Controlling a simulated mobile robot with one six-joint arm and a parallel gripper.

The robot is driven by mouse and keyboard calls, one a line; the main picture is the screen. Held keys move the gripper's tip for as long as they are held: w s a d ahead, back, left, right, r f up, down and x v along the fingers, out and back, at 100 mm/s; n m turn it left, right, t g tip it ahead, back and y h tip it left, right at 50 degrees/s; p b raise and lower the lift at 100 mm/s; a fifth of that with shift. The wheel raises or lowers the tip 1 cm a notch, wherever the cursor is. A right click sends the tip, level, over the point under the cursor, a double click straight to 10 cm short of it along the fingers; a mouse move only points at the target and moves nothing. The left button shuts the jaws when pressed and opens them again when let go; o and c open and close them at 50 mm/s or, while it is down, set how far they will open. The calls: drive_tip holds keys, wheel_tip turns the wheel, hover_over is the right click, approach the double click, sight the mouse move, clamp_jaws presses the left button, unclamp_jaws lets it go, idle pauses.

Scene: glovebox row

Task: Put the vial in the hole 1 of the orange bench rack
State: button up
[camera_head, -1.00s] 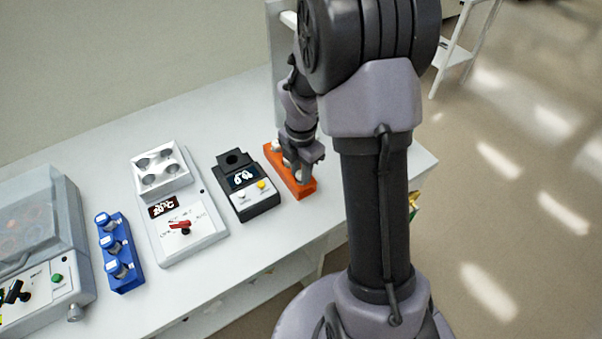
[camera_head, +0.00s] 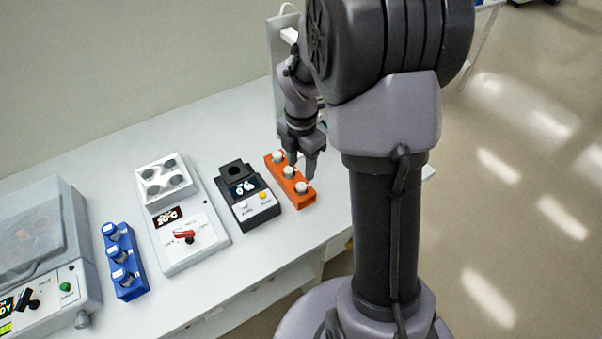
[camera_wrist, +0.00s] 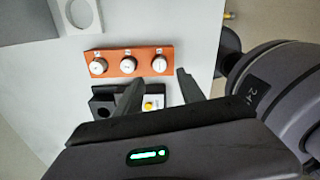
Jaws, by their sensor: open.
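The orange bench rack (camera_head: 308,199) stands near the right end of the bench. Three white-capped vials sit upright in it, at the front (camera_head: 301,188), middle (camera_head: 289,172) and back (camera_head: 277,156). In the wrist view the rack (camera_wrist: 113,70) holds the same row, with caps at left (camera_wrist: 98,66), middle (camera_wrist: 128,65) and right (camera_wrist: 159,65). The small hole labels are too small to read. My gripper (camera_head: 302,168) is open and empty beside and above the rack. In the wrist view its fingertips (camera_wrist: 160,77) are apart, near the right cap, not closed on it.
A black device (camera_head: 262,212) with a display stands just left of the orange rack. Bare bench lies in front.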

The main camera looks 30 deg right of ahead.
drive_tip(key=s+a+r+m+t, duration=0.1)
drive_tip(key=a+r+m, duration=0.2)
drive_tip(key=r, duration=0.3)
drive_tip(key=s+a+r+m+t, duration=0.1)
drive_tip(key=s+a+r+m, duration=0.1)
drive_tip(key=r+m, duration=0.3)
drive_tip(key=s+a+r+m+t+y, duration=0.1)
drive_tip(key=s+a+r+m+t, duration=0.1)
drive_tip(key=s+a+r+m, duration=0.2)
drive_tip(key=s+a+r+m+t+y, duration=0.1)
drive_tip(key=s+a+r+m, duration=0.2)
drive_tip(key=s+a+m, duration=0.4)
drive_tip(key=s+m+p, duration=0.1)
drive_tip(key=s+m, duration=0.2)
drive_tip(key=m, duration=0.3)
drive_tip(key=shift+a+r+t, duration=0.15)
drive_tip(key=shift+r+t, duration=0.25)
